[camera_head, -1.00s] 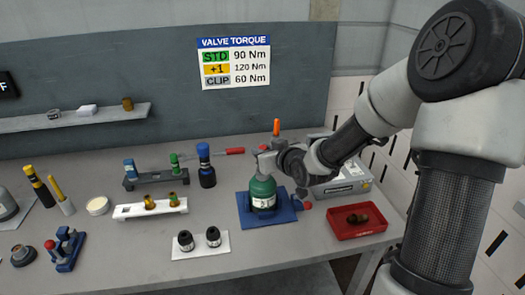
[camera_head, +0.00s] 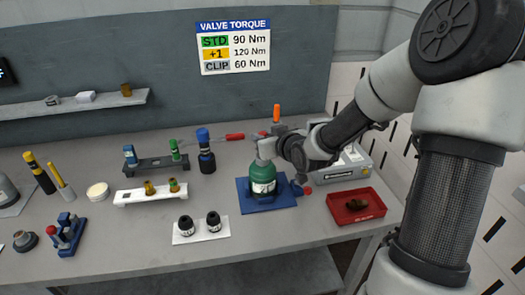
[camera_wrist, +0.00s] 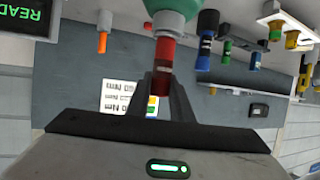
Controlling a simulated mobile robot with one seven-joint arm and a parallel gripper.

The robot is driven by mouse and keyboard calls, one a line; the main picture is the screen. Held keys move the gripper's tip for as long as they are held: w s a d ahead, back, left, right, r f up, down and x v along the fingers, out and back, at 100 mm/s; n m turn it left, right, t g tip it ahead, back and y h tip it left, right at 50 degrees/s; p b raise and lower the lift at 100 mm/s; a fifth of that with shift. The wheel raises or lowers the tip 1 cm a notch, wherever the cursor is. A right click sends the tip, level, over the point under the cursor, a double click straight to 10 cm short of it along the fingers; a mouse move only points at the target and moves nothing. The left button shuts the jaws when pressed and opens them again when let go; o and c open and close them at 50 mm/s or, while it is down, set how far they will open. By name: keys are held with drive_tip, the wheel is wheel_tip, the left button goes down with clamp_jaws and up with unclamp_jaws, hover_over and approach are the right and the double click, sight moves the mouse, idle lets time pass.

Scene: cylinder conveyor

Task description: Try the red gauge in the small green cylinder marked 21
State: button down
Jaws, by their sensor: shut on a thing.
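The green cylinder (camera_head: 263,180) stands upright in a blue holder (camera_head: 284,202) on the bench, with a white label on its front that is too small to read. In the wrist view, which appears upside down, my gripper (camera_wrist: 160,92) is shut on the red gauge (camera_wrist: 162,58). The gauge's far end meets the neck of the green cylinder (camera_wrist: 178,8); how deep it sits cannot be told.
A red tray (camera_head: 380,209) with brown parts lies right of the holder, in front of a grey device (camera_head: 348,172). A blue-capped dark cylinder (camera_head: 206,152) stands behind left. Two black parts stand on a white plate (camera_head: 203,236). A white rack (camera_head: 125,197) holds small fittings.

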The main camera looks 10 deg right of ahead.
drive_tip(key=shift+r+p, duration=3)
drive_tip(key=shift+r, duration=0.7)
